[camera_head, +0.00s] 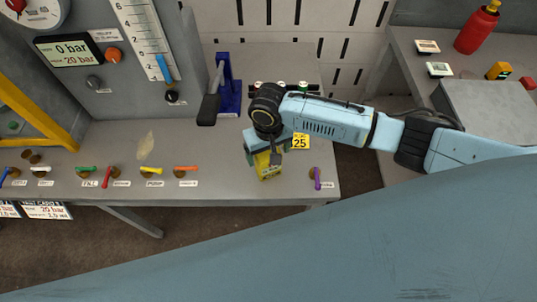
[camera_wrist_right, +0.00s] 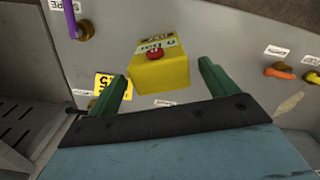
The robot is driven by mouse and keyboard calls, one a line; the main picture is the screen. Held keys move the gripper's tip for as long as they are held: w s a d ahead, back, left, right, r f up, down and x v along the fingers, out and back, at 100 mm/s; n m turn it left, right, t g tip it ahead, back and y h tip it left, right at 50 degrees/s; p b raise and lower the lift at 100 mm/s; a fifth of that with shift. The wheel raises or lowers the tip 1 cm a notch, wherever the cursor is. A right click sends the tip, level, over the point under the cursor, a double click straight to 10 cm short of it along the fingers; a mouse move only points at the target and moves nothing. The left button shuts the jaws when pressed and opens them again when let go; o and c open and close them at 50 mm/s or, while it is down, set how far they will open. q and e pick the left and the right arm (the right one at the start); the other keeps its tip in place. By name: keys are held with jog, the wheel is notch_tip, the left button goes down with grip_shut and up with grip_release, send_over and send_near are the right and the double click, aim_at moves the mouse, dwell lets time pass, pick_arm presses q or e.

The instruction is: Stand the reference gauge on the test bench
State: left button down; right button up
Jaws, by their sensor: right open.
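The test bench (camera_head: 218,152) is a grey worktop with several coloured valve handles along its front. My right gripper (camera_head: 263,157) is low over its right part, pointing down and open. A yellow box (camera_head: 268,172) is below the gripper, partly hidden by it. In the right wrist view this yellow box (camera_wrist_right: 162,76) has a red button and a printed label. It sits just beyond and between the two green fingers, with gaps at both sides. I cannot pick out a loose reference gauge with certainty. My left gripper is not in view.
A blue stand with a dark-handled lever (camera_head: 229,90) is behind the gripper. A yellow "25" tag (camera_head: 301,141) and a purple handle (camera_head: 317,178) are to its right. A dial and display panel (camera_head: 70,50) rises at left. A side table (camera_head: 410,65) holds a red bottle (camera_head: 476,31).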

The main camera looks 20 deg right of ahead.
notch_tip(320, 180, up, 9)
jog(key=shift+p, duration=0.45)
